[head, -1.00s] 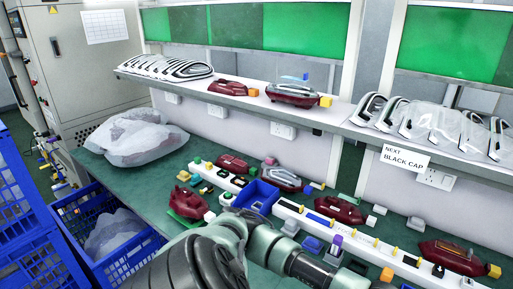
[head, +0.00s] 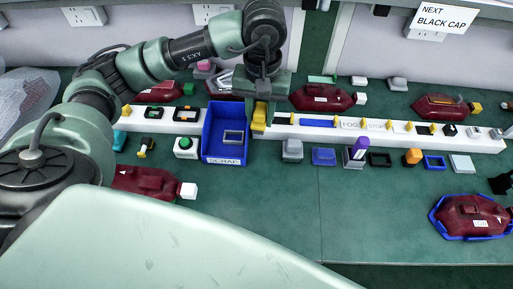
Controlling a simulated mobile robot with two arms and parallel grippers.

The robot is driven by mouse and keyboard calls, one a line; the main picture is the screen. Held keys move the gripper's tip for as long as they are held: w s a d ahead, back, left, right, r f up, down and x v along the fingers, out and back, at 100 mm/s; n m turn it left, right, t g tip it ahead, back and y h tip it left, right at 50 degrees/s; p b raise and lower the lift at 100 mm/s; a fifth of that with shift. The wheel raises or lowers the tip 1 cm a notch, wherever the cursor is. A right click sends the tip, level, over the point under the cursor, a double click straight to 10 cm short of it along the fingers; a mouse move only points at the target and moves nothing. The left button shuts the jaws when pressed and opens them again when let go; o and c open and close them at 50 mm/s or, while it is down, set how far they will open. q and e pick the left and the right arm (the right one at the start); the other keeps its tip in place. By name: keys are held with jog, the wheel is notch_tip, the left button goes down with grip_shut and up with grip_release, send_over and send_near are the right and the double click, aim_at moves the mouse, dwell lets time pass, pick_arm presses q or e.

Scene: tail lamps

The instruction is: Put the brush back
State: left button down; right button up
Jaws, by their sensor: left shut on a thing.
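My left gripper (head: 260,100) points down over the white rail, just right of the blue scrap bin. It is shut on a small yellow piece (head: 259,117), whose lower end is at the rail. I cannot tell for certain whether this piece is the brush, or whether it touches the rail. A purple-topped item (head: 359,149) stands upright in a grey holder on the green bench, to the right. My right gripper is not clearly in view.
The blue scrap bin (head: 211,143) holds a grey frame. The white rail (head: 385,131) carries several yellow pegs and parts. Red lamps lie behind it, and one lamp (head: 474,217) sits in a blue tray at right. A dark shape (head: 502,184) shows at the right edge.

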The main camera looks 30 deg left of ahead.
aim_at(264, 104)
pick_arm(q)
jog(key=shift+n, duration=0.5)
jog(key=r+b, duration=0.1)
jog(key=r, duration=0.1)
jog(key=w+r, duration=0.1)
jog(key=r, duration=0.1)
jog(key=shift+w+b, duration=0.2)
jog(key=shift+b, duration=0.15)
jog(key=shift+f, duration=0.15)
notch_tip(264, 104, down, 16)
jog(key=shift+a+r+p, duration=0.1)
jog(key=shift+r+p, duration=0.1)
jog(key=shift+p, duration=0.6)
notch_tip(264, 104, down, 4)
jog(key=shift+r, duration=0.25)
jog(key=shift+f, duration=0.25)
jog(key=c, duration=1.4)
grip_release()
jog(key=shift+o, duration=0.3)
pick_arm(e)
jog(key=shift+d+f, duration=0.35)
jog(key=shift+f, duration=0.3)
